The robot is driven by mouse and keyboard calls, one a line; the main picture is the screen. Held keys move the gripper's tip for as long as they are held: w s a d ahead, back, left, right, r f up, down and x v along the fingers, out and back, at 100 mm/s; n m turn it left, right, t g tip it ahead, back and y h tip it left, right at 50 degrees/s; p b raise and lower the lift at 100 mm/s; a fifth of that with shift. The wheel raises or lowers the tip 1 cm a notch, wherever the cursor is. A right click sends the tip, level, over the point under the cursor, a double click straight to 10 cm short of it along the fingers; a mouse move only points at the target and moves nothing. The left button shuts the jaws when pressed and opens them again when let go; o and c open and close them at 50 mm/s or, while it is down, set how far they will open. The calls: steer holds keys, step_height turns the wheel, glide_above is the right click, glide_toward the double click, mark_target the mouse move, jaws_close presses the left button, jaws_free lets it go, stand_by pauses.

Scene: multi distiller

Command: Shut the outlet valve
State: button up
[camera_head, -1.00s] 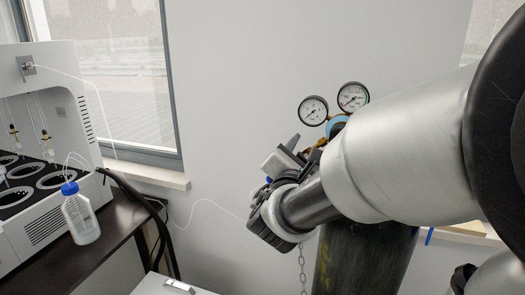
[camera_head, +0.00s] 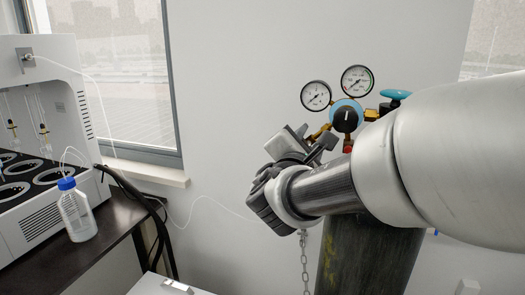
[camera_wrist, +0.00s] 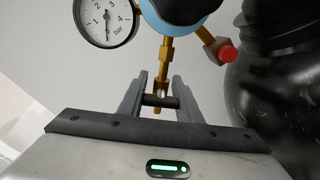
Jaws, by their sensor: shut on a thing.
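The gas regulator (camera_head: 347,116) on the cylinder has a blue body with a black knob and two round gauges. In the wrist view, a brass outlet stem (camera_wrist: 166,50) runs down from the blue body to the outlet valve (camera_wrist: 160,101), which shows a dark crossbar between my fingers. My gripper (camera_wrist: 160,78) is shut on this valve part, one finger on either side. In the head view my gripper (camera_head: 315,140) is at the regulator's lower left. My gripper and arm hide the valve there.
A dark gas cylinder (camera_head: 365,255) stands below my arm, with a chain (camera_head: 304,262) beside it. A teal handwheel (camera_head: 395,94) is at the regulator's right. A red-tipped fitting (camera_wrist: 228,53) is close to my right finger. A bench with a white machine (camera_head: 40,130) and bottle (camera_head: 76,212) is left.

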steer(key=o, duration=1)
steer(key=shift+o, duration=0.2)
steer(key=shift+s, duration=0.1)
steer(key=b+v, duration=0.1)
steer(key=v, duration=1.6)
steer(key=shift+s+a+f, duration=0.1)
